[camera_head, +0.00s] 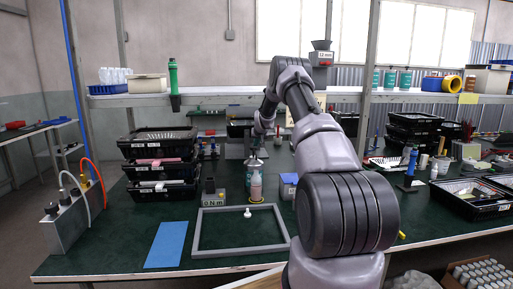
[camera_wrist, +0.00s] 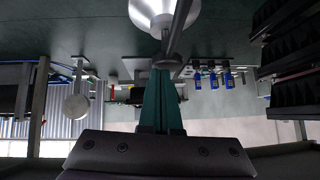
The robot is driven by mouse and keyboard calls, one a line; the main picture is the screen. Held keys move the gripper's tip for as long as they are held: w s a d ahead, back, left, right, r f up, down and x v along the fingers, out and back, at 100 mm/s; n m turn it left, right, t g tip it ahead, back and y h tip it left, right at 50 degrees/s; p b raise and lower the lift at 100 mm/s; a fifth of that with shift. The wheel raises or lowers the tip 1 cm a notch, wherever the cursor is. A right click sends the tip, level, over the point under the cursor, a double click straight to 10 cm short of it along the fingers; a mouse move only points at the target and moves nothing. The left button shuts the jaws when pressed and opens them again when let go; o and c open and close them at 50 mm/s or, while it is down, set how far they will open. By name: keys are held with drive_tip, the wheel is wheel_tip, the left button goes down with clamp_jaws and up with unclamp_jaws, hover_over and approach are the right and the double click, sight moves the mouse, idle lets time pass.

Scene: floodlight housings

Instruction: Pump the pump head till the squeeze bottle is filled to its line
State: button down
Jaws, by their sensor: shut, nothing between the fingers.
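The bottle's fill line and liquid level are too small to read.
Black trays (camera_head: 160,172) are stacked at left. A grey box (camera_head: 214,196) stands left of the bottle, a blue-lidded box (camera_head: 288,187) right.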

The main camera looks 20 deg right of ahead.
drive_tip(key=w+r+v, duration=0.1)
drive_tip(key=v, duration=1)
drive_tip(key=shift+s+r, duration=0.15)
drive_tip(key=shift+r, duration=0.05)
drive_tip(key=shift+d, duration=0.15)
idle(0.5)
wheel_tip(320, 180, up, 2)
drive_tip(key=shift+r, duration=0.1)
idle(0.3)
drive_tip(key=shift+s+a+f+x, duration=0.15)
drive_tip(key=shift+s+f+x, duration=0.15)
drive_tip(key=shift+x, duration=1.85)
drive_tip(key=shift+s+a+f+x, duration=0.15)
drive_tip(key=shift+s+f+x, duration=0.15)
drive_tip(key=shift+x, duration=1.85)
drive_tip(key=shift+s+a+f+x, duration=0.1)
drive_tip(key=shift+s+f+x, duration=0.2)
drive_tip(key=shift+x, duration=1.85)
